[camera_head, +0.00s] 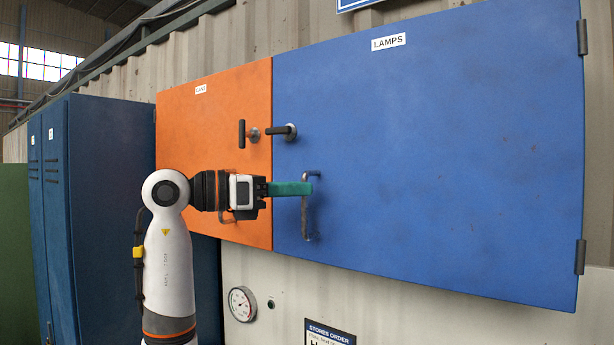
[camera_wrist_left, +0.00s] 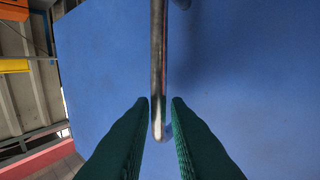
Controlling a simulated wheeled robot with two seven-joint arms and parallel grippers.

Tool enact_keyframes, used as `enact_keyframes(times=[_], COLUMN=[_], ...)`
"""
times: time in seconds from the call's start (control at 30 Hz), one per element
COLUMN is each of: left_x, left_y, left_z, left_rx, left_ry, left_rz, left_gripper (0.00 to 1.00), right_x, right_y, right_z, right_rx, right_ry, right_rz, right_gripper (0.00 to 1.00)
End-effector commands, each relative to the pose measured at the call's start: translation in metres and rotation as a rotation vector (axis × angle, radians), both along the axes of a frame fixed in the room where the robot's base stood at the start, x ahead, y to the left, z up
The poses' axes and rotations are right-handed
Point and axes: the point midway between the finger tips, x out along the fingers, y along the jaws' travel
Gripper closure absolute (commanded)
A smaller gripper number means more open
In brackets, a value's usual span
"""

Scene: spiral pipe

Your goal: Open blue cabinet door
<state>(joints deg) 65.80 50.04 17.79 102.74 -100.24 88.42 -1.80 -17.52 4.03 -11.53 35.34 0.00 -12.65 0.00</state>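The blue cabinet door (camera_head: 440,160), labelled LAMPS, is closed flat on the wall cabinet. Its metal pull handle (camera_head: 305,215) stands upright near the door's left edge; the bar also shows in the left wrist view (camera_wrist_left: 158,60). A dark lever (camera_head: 283,131) above it lies roughly horizontal. My left gripper (camera_head: 310,188) reaches in from the left with its green fingers at the handle's upper part. In the left wrist view its fingertips (camera_wrist_left: 161,104) lie on both sides of the bar, with narrow gaps. My right gripper is not in view.
An orange door (camera_head: 205,110) with its own upright dark lever (camera_head: 241,133) adjoins on the left, behind my left arm. The blue door's hinges (camera_head: 580,255) are at its right edge. A blue locker (camera_head: 105,180) stands further left. A gauge (camera_head: 242,303) is below.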

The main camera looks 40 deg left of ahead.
Motion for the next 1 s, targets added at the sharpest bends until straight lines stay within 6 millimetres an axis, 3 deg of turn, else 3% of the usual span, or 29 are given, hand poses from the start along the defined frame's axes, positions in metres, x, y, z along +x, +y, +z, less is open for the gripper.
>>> enact_keyframes(times=[0.2,0.53,0.63,1.0], left_x=[0.019,0.022,0.022,0.020], left_y=[-0.010,-0.011,-0.011,-0.012], left_z=[0.001,0.000,0.000,0.000], left_rx=[0.000,0.001,0.001,0.003], left_ry=[0.000,0.000,0.000,-0.001], left_rz=[-0.001,0.001,0.001,0.007], left_gripper=[0.84,0.84,1.00,1.00], right_x=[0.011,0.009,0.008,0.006], right_y=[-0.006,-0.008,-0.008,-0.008], right_z=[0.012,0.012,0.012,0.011], right_rx=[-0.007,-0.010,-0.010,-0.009], right_ry=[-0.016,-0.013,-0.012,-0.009], right_rz=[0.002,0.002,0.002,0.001], right_gripper=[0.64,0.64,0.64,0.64])
